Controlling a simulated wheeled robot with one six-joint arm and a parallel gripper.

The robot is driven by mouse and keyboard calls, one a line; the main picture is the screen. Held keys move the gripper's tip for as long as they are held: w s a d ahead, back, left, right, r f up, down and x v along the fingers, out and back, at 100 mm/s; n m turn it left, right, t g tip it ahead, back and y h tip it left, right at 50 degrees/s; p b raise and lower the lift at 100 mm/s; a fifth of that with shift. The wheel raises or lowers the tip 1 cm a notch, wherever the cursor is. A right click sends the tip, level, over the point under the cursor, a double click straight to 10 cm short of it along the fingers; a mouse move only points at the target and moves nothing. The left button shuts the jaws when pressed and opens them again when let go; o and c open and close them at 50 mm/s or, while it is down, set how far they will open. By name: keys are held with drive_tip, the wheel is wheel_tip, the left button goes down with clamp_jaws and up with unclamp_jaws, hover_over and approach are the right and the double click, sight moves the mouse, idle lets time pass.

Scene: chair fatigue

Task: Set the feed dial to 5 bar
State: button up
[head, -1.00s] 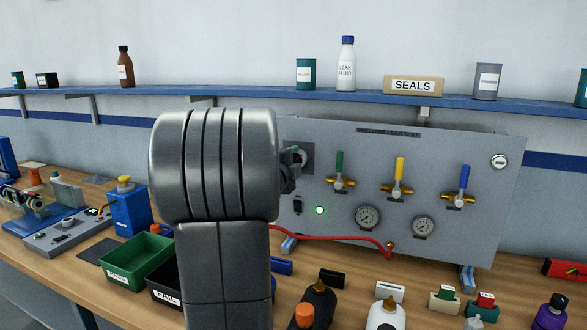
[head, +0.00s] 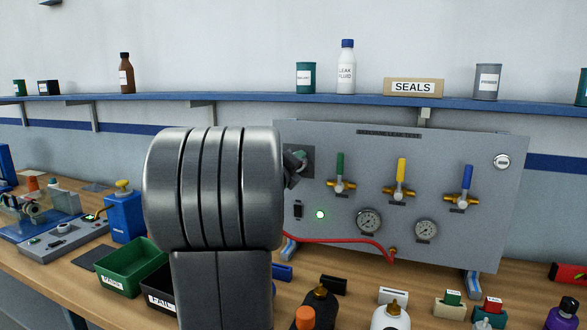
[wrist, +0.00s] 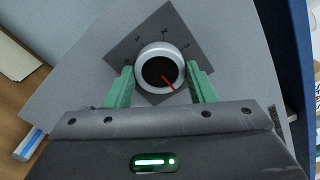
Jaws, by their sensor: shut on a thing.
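The feed dial (wrist: 160,67) is a round knob with a pale rim and a black face, on a dark square plate (wrist: 122,48) of the grey panel. Its red pointer points to the lower right in the wrist view.
The panel (head: 350,245) carries green (head: 340,165), yellow (head: 401,172) and blue (head: 467,178) valve handles, two gauges (head: 369,221) and a lit green lamp (head: 320,215). A red hose (head: 330,238) runs below. Bottles (head: 391,318) and a green bin (head: 133,268) stand on the bench in front.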

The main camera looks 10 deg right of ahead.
drive_tip(key=shift+f, duration=0.1)
idle(0.4)
drive_tip(key=o, duration=1)
drive_tip(key=b+v, duration=0.1)
drive_tip(key=v, duration=1.2)
drive_tip(key=shift+s+a, duration=0.25)
drive_tip(key=shift+s, duration=0.1)
drive_tip(key=p+x, duration=0.1)
drive_tip(key=x, duration=1.3)
drive_tip(key=shift+s+a, duration=0.1)
